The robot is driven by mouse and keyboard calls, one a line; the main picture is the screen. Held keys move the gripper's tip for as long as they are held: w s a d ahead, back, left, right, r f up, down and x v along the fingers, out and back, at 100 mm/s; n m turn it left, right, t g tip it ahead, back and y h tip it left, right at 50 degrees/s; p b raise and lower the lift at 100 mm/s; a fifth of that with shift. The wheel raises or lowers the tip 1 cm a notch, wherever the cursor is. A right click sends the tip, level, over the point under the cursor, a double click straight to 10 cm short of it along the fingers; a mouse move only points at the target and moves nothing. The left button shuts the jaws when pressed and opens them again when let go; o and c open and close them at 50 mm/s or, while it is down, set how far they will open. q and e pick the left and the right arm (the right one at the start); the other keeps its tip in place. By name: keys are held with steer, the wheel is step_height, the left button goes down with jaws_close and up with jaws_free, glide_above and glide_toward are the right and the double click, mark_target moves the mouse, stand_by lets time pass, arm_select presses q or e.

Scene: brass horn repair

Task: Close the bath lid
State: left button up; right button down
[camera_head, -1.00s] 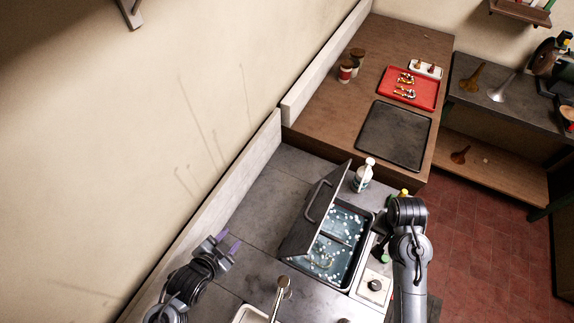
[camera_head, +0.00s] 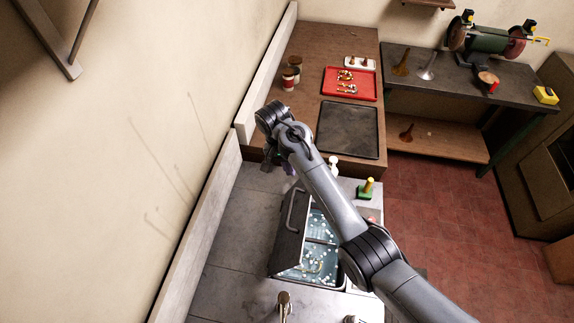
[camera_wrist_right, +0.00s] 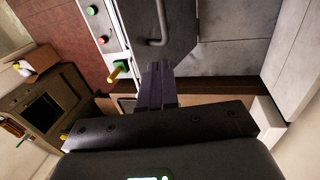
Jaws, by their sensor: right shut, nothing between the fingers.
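The bath lid (camera_head: 291,236) is a dark grey panel standing open and tilted at the left side of the bath (camera_head: 322,258). Its bar handle (camera_head: 293,206) faces left. The bath holds blue liquid with white floating bits and a brass piece. My right gripper (camera_head: 288,169) is beyond the lid in the head view, partly hidden by my arm. In the right wrist view its purple fingers (camera_wrist_right: 157,72) are shut and empty. The lid (camera_wrist_right: 180,35) and handle (camera_wrist_right: 159,24) show ahead of them, apart from the fingertips. My left gripper is out of view.
A green-and-yellow item (camera_head: 366,189) and a white bottle (camera_head: 333,163) stand beyond the bath. My right arm crosses over the bath's right side. The wooden counter holds a dark mat (camera_head: 348,130) and a red tray (camera_head: 365,72). Bare worktop lies left of the lid.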

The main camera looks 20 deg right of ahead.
steer(key=p, duration=0.2)
glide_above(294, 188)
steer(key=x, duration=0.3)
steer(key=a+x, duration=0.1)
steer(key=x, duration=0.1)
steer(key=shift+w+f, duration=0.1)
steer(key=shift+f, duration=0.35)
steer(key=shift+s+d+f+p, duration=0.15)
steer(key=shift+s+d+p, duration=0.15)
steer(key=shift+d, duration=0.2)
steer(key=shift+s+d+f+p, duration=0.15)
steer(key=shift+s+d+p, duration=0.05)
steer(key=shift+d+p, duration=0.25)
steer(key=shift+s+d+f, duration=0.25)
steer(key=shift+d+f, duration=0.15)
steer(key=shift+d, duration=0.2)
